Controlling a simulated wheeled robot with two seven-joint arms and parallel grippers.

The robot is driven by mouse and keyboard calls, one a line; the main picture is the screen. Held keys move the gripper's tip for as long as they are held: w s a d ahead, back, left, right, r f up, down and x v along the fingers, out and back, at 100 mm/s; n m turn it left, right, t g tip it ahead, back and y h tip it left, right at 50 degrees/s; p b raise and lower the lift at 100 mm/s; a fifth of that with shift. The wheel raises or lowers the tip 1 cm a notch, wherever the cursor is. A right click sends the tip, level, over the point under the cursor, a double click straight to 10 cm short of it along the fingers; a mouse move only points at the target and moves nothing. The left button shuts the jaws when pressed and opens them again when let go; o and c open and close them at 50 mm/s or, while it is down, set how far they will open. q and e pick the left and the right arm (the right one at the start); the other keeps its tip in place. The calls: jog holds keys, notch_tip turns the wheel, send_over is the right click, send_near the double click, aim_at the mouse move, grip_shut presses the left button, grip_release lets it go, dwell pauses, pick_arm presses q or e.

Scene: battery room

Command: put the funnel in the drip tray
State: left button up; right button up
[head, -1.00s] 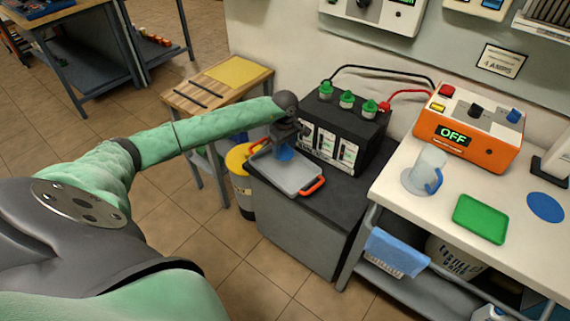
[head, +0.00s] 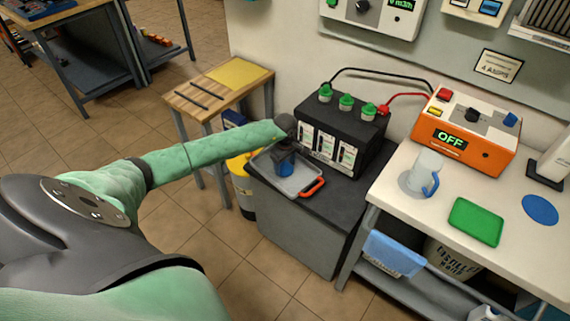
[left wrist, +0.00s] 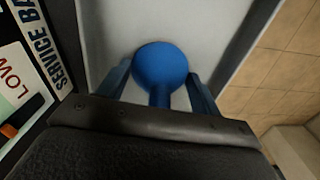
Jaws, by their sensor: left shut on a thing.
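The blue funnel (left wrist: 160,68) is between the fingers of my left gripper (left wrist: 162,82) in the left wrist view, its round wide end facing away from the wrist. My left gripper (head: 285,165) is shut on it. In the head view the blue funnel (head: 286,166) shows below the gripper, over the drip tray (head: 300,184). The tray floor (left wrist: 110,30) also shows behind the funnel. I cannot tell whether the funnel touches the tray. My right gripper is not in view.
A black battery (head: 340,135) with green caps stands right behind the tray. A white bench (head: 400,200) at the right holds a clear jug (head: 424,172), a green tray (head: 476,221) and an orange charger (head: 465,130) reading OFF. A wooden stand (head: 215,88) is behind left.

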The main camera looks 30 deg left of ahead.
pick_arm(q)
jog(key=shift+f, duration=0.1)
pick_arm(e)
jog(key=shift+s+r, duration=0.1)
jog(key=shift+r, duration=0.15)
pick_arm(q)
jog(key=o, duration=1)
jog(key=shift+c, duration=0.2)
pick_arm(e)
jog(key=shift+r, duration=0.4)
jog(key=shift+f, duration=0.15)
